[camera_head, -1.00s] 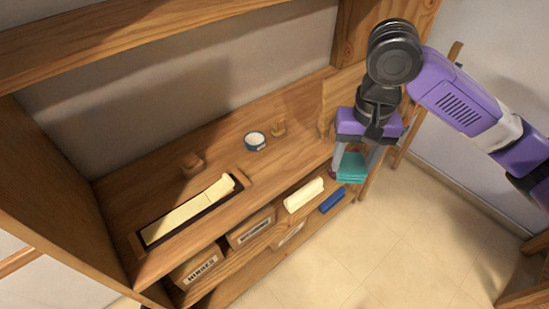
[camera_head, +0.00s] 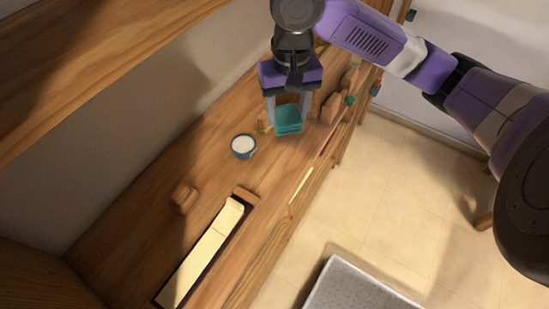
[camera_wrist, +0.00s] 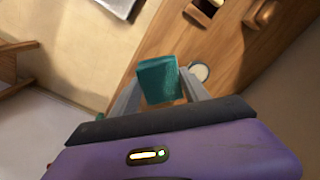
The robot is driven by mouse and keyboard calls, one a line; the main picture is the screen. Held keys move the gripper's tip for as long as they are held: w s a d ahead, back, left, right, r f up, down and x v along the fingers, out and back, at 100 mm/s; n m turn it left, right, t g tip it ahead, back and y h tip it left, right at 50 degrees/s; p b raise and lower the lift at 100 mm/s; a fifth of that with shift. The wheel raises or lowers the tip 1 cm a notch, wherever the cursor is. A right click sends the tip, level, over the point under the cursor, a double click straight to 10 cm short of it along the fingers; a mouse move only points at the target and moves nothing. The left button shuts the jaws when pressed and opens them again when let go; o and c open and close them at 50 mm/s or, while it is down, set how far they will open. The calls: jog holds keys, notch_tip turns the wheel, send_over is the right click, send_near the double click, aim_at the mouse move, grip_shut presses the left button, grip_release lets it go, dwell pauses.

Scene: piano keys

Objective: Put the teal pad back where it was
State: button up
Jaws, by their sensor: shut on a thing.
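The teal pad (camera_head: 288,120) is a small block held between the fingers of my gripper (camera_head: 289,108), over the wooden bench top. In the wrist view the pad (camera_wrist: 157,78) sits between the two grey fingers of my gripper (camera_wrist: 160,95). My gripper is shut on it. In the head view the pad hangs right of a blue-rimmed round cup (camera_head: 243,146) with a pale top. I cannot tell the exact height of the pad above the bench.
The wooden bench (camera_head: 140,215) has a dark slot with pale key strips (camera_head: 205,255) at the front. A small wooden block (camera_head: 184,197) lies left of it. Wooden pieces (camera_head: 335,105) and a green item (camera_head: 350,100) stand at right. A grey-topped surface (camera_head: 350,288) is at lower right.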

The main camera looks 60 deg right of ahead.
notch_tip(320, 180, down, 19)
jog(key=shift+f, duration=0.1)
jog(key=o, duration=1.2)
